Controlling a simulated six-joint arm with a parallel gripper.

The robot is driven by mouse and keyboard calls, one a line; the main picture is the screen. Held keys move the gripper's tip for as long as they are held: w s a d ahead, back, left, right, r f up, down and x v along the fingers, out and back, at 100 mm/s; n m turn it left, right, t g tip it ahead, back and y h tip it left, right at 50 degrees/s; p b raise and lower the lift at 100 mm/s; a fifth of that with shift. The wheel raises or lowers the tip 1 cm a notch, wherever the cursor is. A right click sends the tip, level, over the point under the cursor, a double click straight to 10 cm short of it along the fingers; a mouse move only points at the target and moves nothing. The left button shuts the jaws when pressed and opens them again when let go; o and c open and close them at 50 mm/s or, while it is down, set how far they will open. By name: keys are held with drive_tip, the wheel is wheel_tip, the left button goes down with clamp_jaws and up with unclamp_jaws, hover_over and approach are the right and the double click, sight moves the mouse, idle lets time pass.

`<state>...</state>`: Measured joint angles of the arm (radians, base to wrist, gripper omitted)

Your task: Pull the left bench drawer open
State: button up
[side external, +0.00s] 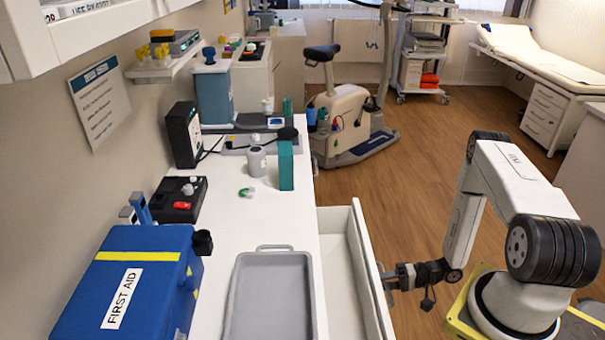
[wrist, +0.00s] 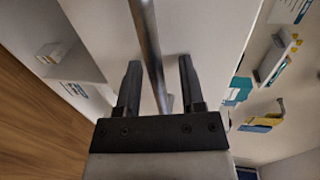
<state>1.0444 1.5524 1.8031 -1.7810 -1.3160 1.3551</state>
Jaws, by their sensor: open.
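The white bench drawer (side external: 370,262) stands pulled out from the bench front in the side view. Its visible inside is bare and its near end is cut off by the picture's lower edge. My gripper (side external: 388,280) is at the outer face of the drawer front. In the wrist view my gripper (wrist: 160,66) is open, with a dark finger on each side of a metal bar handle (wrist: 148,38). The fingers do not look closed on the bar. The handle is mostly hidden by my gripper in the side view.
The white bench top (side external: 221,228) holds a grey tray (side external: 270,297), a blue first aid case (side external: 130,285), a teal block (side external: 286,166) and a white jar (side external: 257,161). An exercise bike (side external: 345,115) stands beyond. The wooden floor (side external: 400,185) between bike and arm is clear.

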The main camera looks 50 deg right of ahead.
hover_over(329, 301)
drive_tip(key=shift+d, duration=0.1)
drive_tip(key=shift+v, duration=3.8)
drive_tip(key=shift+w+d+r+n+g+h, duration=1.4)
drive_tip(key=shift+w+d+r+n+h, duration=0.9)
drive_tip(key=shift+w+r+h, duration=1.95)
drive_tip(key=shift+a+r+n+g+h, duration=0.8)
drive_tip(key=shift+r+n+h, duration=0.2)
drive_tip(key=shift+r, duration=2.1)
drive_tip(key=s+a+r+n+g, duration=0.2)
drive_tip(key=s+a+r+g, duration=0.2)
drive_tip(key=s+a+r, duration=0.5)
drive_tip(key=shift+s+a+r, duration=0.3)
drive_tip(key=shift+s+r, duration=0.7)
drive_tip(key=shift+h, duration=0.25)
